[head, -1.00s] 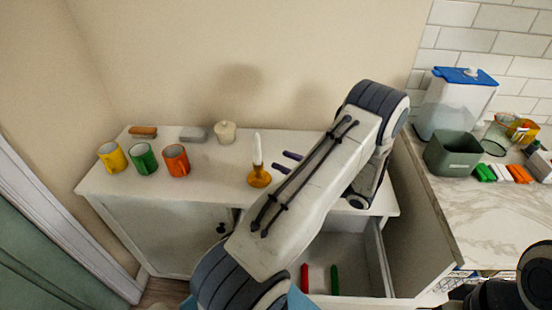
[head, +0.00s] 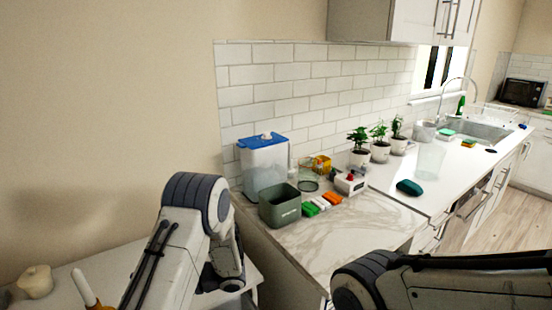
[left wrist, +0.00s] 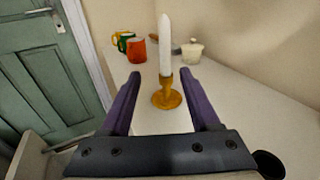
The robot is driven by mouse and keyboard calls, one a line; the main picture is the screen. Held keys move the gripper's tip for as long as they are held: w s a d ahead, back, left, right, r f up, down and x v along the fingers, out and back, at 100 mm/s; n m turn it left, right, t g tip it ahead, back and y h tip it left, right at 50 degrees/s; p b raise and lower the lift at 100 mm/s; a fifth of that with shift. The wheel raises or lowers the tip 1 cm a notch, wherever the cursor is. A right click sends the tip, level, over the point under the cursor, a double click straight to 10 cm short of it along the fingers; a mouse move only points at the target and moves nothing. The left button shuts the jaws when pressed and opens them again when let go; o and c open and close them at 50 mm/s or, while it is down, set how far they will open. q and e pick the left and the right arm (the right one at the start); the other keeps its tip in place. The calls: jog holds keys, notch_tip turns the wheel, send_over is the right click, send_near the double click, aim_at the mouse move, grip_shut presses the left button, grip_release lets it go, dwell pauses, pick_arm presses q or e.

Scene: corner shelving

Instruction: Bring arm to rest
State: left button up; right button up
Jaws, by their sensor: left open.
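My left gripper (left wrist: 160,73) is open and empty in the left wrist view, its two purple fingers spread apart. A white candle (left wrist: 166,45) in an amber holder (left wrist: 167,97) stands upright on the white cabinet top (left wrist: 235,105), beyond the fingers and seen through the gap between them. In the head view my left arm (head: 190,245) rises at the lower left, and its gripper is hidden or out of frame. The candle (head: 84,287) shows at the bottom left there. My right arm (head: 440,282) crosses the lower right corner, its gripper not visible.
Orange (left wrist: 137,50) and green (left wrist: 124,40) mugs and a lidded cream jar (left wrist: 191,52) stand behind the candle.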

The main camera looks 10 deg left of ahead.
pick_arm(q)
jog(key=s+d+r+n+t+h, duration=0.1)
jog(key=s+d+r+n+h, duration=0.1)
jog(key=s+d+h, duration=0.4)
jog(key=s+d+r+n+t+h, duration=0.1)
jog(key=s+d+r+n+h, duration=0.2)
jog(key=d, duration=1.3)
jog(key=s+d+r+n+t+h, duration=0.2)
jog(key=s+d+r+h, duration=0.1)
jog(key=s+d+h, duration=0.6)
jog(key=s+d, duration=0.2)
jog(key=s, duration=0.1)
jog(key=shift+r+n, duration=0.25)
jog(key=shift+n, duration=0.05)
